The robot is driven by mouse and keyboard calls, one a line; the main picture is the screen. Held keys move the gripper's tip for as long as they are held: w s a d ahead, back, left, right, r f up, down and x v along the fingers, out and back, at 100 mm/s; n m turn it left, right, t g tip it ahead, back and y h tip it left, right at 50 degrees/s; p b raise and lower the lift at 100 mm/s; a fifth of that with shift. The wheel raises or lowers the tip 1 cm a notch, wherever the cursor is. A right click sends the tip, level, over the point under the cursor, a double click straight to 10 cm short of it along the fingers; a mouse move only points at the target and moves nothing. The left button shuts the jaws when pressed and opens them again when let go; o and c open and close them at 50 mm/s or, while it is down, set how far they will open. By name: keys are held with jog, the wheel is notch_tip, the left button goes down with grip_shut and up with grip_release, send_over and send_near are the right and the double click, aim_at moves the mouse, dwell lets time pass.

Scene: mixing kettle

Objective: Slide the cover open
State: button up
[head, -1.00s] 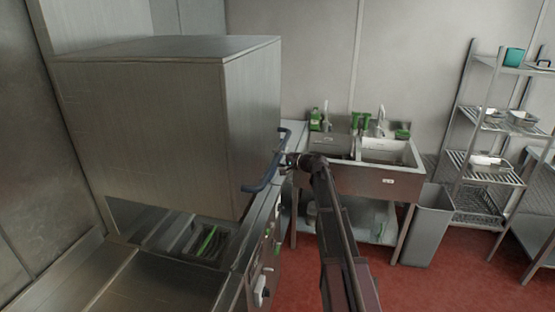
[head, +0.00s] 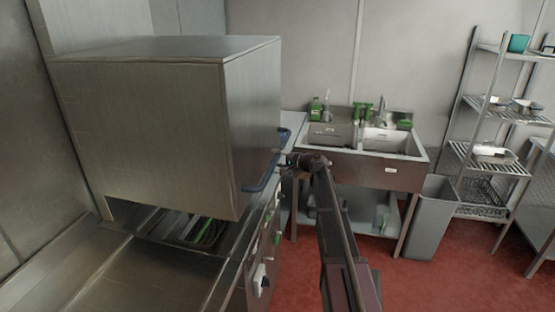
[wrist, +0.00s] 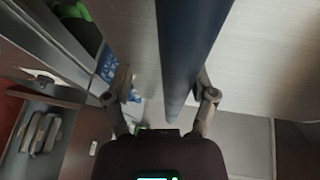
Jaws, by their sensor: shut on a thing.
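The cover (head: 160,130) is a large boxy metal hood at the left in the head view. It hangs above the steel counter with an open gap below it. Its blue bar handle (head: 259,184) runs along the right side. My gripper (head: 284,163) is at the handle's middle, its fingers small and partly hard to make out. In the wrist view the dark blue handle (wrist: 183,60) passes between my two fingers (wrist: 162,95), one on each side, and my gripper is shut on it.
A dish rack with green items (head: 205,232) lies under the hood. A control panel (head: 262,270) is on the counter's front. A double sink (head: 378,172), a grey bin (head: 429,215) and a wire shelf (head: 488,155) stand behind to the right. Red floor is clear at the lower right.

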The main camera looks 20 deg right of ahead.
jog(key=shift+f+b, duration=3.1)
jog(key=shift+f, duration=0.3)
jog(key=p+v, duration=0.2)
jog(key=v, duration=1)
jog(key=shift+r, duration=0.2)
jog(key=shift+d, duration=0.15)
